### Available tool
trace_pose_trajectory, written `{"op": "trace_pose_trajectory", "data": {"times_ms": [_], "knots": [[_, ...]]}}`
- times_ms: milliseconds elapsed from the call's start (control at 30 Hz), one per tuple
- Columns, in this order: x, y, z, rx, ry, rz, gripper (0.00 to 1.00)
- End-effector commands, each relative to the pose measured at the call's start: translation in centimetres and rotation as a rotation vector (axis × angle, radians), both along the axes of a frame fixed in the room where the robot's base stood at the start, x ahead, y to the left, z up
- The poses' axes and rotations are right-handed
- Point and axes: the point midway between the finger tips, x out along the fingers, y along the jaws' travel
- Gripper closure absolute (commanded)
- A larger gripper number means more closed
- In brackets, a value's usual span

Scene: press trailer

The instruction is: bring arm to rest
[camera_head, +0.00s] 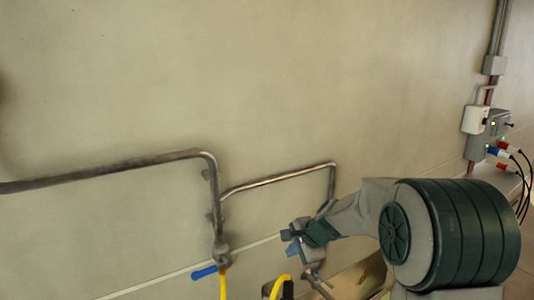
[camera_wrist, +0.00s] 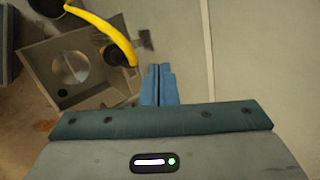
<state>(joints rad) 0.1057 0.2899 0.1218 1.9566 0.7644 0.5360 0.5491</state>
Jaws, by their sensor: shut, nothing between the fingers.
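My gripper (camera_wrist: 158,84) shows in the wrist view with its two blue fingers together and nothing between them. In the head view my arm reaches in from the lower right, and my gripper (camera_head: 294,243) is in front of the wall, close to the pipes. I cannot tell from this view whether it touches anything. Part of the forearm is hidden behind the large dark round housing of my arm.
Metal pipes (camera_head: 120,167) run along the wall, with a blue valve handle (camera_head: 204,272) and a yellow hose (camera_head: 223,283). An open grey box (camera_wrist: 45,55) lies below the gripper. An electrical box (camera_head: 488,130) with plugged cables is at right. The upper wall is clear.

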Motion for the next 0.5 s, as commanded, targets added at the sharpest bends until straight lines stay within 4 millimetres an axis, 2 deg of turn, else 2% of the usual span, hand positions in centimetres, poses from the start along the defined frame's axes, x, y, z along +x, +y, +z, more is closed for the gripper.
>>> {"op": "trace_pose_trajectory", "data": {"times_ms": [33, 200, 500], "knots": [[-1.8, -0.1, 1.8, -0.046, -0.025, 0.061, 1.00], [-7.6, -0.7, 5.5, -0.207, -0.085, 0.269, 1.00], [-18.3, -3.1, 9.5, -0.493, -0.151, 0.603, 1.00]]}}
